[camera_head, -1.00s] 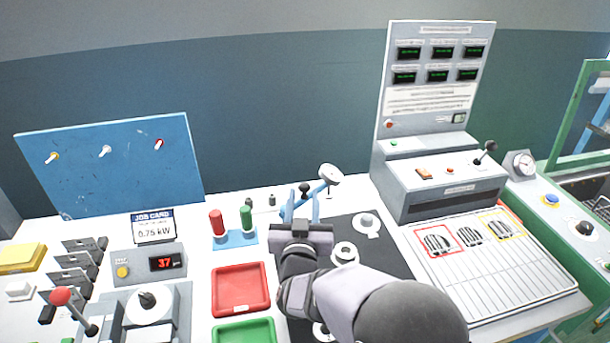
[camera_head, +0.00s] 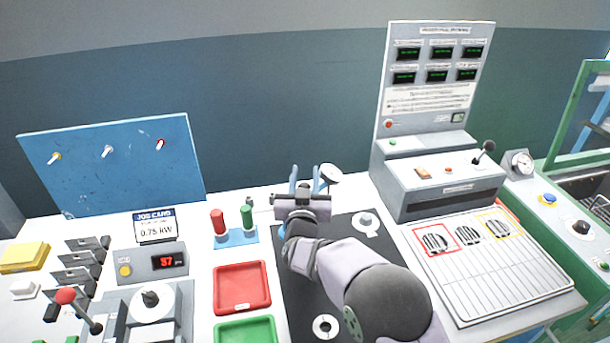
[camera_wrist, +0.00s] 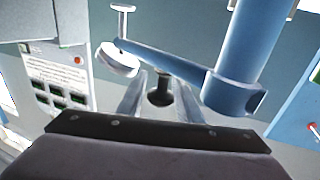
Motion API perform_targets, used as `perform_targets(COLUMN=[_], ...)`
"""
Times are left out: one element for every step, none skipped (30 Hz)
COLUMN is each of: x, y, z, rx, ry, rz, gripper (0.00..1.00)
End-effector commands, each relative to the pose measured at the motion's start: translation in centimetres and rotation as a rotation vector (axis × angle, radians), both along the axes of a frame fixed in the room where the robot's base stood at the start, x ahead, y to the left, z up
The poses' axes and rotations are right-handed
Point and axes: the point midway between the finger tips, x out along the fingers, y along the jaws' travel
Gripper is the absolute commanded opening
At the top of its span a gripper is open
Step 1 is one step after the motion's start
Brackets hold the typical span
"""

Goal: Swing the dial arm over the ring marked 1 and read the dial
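The dial arm is a blue bar (camera_wrist: 165,65) on a thick blue post (camera_wrist: 248,45), with a round white dial (camera_head: 330,174) at its end. In the wrist view the dial (camera_wrist: 117,59) is at upper left. My gripper (camera_head: 305,182) is open beside the post, fingers pointing away. In the wrist view a black knob (camera_wrist: 160,90) shows between the gripper's fingers; I cannot tell if they touch it. On the black mat (camera_head: 295,303), one ring (camera_head: 367,222) lies right of my gripper and another (camera_head: 325,327) at the front. Their marks are not readable.
Red (camera_head: 241,287) and green (camera_head: 245,331) trays lie left of the mat. Red and green cylinders (camera_head: 247,217) stand in a blue holder near my gripper. A grey console (camera_head: 440,182) stands right. The job card (camera_head: 154,226) reads 0.75 kW.

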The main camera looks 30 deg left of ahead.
Motion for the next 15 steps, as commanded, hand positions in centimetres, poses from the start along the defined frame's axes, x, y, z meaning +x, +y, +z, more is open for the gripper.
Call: perform_targets(x=[0.01,0.01,0.01,0.01,0.01,0.01,0.00,0.00,0.00,0.00,0.00,-0.01,-0.01,-0.02,-0.02], y=[0.00,0.00,-0.01,-0.01,-0.01,-0.01,-0.01,-0.01,-0.01,-0.01,-0.01,-0.02,-0.02,-0.02,-0.05], z=[-0.01,-0.01,-0.01,-0.01,-0.01,-0.01,-0.01,-0.01,-0.01,-0.01,-0.01,-0.01,-0.01,0.00,0.00], rx=[0.000,0.000,0.000,0.000,0.000,0.000,0.000,0.000,0.000,0.000,0.000,0.001,0.001,0.001,0.001], ry=[0.000,0.000,0.000,0.000,0.000,0.000,0.000,0.000,0.000,0.000,0.000,0.001,0.001,0.001,0.000], rz=[0.000,0.000,0.000,0.000,0.000,0.000,0.000,0.000,0.000,0.000,0.000,0.000,-0.001,-0.002,-0.004], gripper=[0.32,0.32,0.32,0.32,0.30,0.20,0.13,0.06,0.00,0.00,0.00,0.00,0.00,0.00,0.00])
